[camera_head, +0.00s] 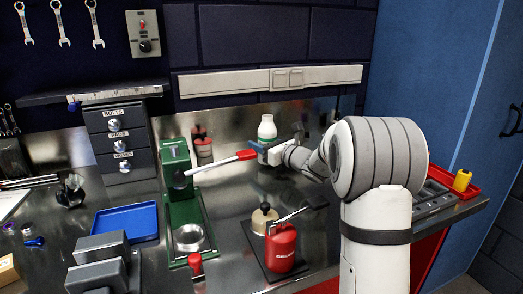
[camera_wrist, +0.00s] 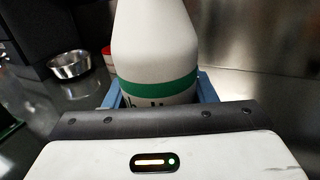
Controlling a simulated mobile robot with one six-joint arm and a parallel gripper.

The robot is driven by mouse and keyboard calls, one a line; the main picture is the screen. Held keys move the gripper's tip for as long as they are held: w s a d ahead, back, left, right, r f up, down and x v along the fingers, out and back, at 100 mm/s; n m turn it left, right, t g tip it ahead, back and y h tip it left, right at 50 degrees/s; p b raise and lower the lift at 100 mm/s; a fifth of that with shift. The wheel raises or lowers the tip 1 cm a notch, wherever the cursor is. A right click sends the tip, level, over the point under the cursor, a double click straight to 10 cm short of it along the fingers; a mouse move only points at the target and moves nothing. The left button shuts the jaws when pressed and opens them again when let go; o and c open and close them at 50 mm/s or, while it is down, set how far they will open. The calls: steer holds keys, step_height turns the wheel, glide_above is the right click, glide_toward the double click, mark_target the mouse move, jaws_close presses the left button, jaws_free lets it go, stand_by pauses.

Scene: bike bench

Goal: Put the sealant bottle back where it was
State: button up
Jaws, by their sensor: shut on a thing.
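The sealant bottle (camera_head: 267,130) is white with a green band, upright near the back of the metal bench. My gripper (camera_head: 268,151) is shut around its lower body, reaching in from the right. In the wrist view the bottle (camera_wrist: 158,55) stands between the blue fingers of my gripper (camera_wrist: 157,98). Its base is hidden, so I cannot tell whether it touches the bench.
A green press (camera_head: 177,185) with a red-handled lever (camera_head: 240,156) stands left of the bottle. A red grease can (camera_head: 281,248) is in front. A blue tray (camera_head: 126,222) lies at left, and a red tray (camera_head: 469,189) at right.

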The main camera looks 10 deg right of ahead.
steer(key=shift+f, duration=0.6)
steer(key=shift+f, duration=0.25)
steer(key=o, duration=1.1)
steer(key=shift+r, duration=0.1)
steer(key=shift+r, duration=0.2)
steer(key=v, duration=1.2)
steer(key=shift+s+f, duration=0.1)
